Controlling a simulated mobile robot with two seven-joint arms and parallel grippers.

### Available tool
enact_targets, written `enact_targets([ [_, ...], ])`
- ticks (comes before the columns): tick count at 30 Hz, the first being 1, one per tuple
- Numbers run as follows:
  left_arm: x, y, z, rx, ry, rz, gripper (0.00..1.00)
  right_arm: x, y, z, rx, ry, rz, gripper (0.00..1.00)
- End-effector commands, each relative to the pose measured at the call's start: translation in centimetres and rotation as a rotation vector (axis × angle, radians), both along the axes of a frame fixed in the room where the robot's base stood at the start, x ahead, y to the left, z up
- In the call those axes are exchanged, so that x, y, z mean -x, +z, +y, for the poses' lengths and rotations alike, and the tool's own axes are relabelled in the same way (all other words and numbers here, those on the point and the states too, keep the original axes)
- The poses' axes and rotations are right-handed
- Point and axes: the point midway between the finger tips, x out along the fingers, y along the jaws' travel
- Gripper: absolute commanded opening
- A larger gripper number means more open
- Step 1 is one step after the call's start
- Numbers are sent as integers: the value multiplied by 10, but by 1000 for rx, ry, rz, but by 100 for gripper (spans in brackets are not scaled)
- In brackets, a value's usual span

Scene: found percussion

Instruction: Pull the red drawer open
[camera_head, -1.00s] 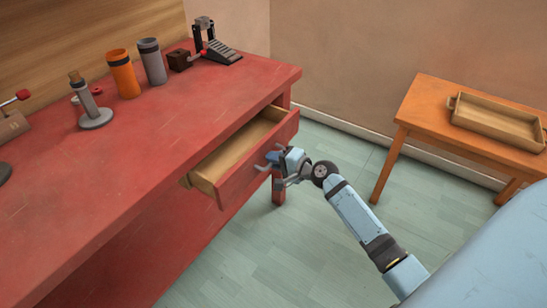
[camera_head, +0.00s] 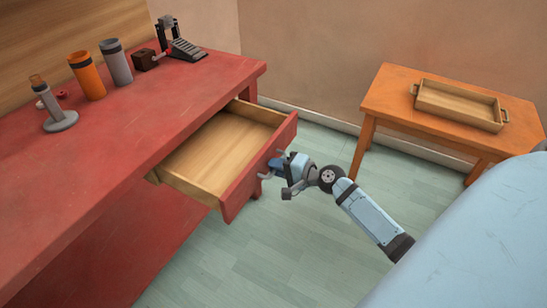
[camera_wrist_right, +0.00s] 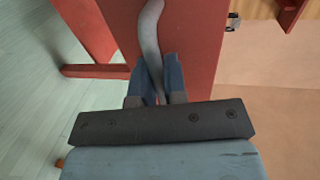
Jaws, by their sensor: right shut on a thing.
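The red drawer (camera_head: 260,168) stands well out from the red workbench (camera_head: 120,135), and its bare wooden inside (camera_head: 215,150) shows empty. My right gripper (camera_head: 275,163) is at the drawer's front face, shut on the grey curved handle. In the right wrist view the blue fingers (camera_wrist_right: 160,78) close around the handle (camera_wrist_right: 150,35), one on each side, in front of the red drawer front (camera_wrist_right: 195,40). My left gripper is in neither view.
An orange tumbler (camera_head: 87,77), a grey tumbler (camera_head: 116,62), a grey stand (camera_head: 60,120) and a dark block (camera_head: 145,60) stand on the bench. An orange side table (camera_head: 385,98) with a wooden tray (camera_head: 460,119) is at right. The floor between is clear.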

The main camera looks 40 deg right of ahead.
Motion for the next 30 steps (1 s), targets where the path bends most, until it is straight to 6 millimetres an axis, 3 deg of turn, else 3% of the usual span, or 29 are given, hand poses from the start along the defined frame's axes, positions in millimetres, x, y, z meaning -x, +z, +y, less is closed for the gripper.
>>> enact_targets([
  [6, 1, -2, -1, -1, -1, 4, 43, 0, 0, 0, 0, 0, 0, 0],
  [7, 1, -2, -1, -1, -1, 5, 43, 0, 0, 0, 0, 0, 0, 17],
  [9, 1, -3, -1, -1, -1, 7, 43, 0, 0, 0, 0, 0, 0, 33],
  [10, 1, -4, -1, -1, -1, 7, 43, 0, 0, 0, 0, 0, 0, 36],
  [21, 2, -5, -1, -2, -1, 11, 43, 6, 1, -3, 1, -1, 1, 36],
  [26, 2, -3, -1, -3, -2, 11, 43, 30, 6, -12, 2, 0, 3, 36],
  [30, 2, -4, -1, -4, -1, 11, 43, 60, 12, -25, 2, -1, 4, 36],
])
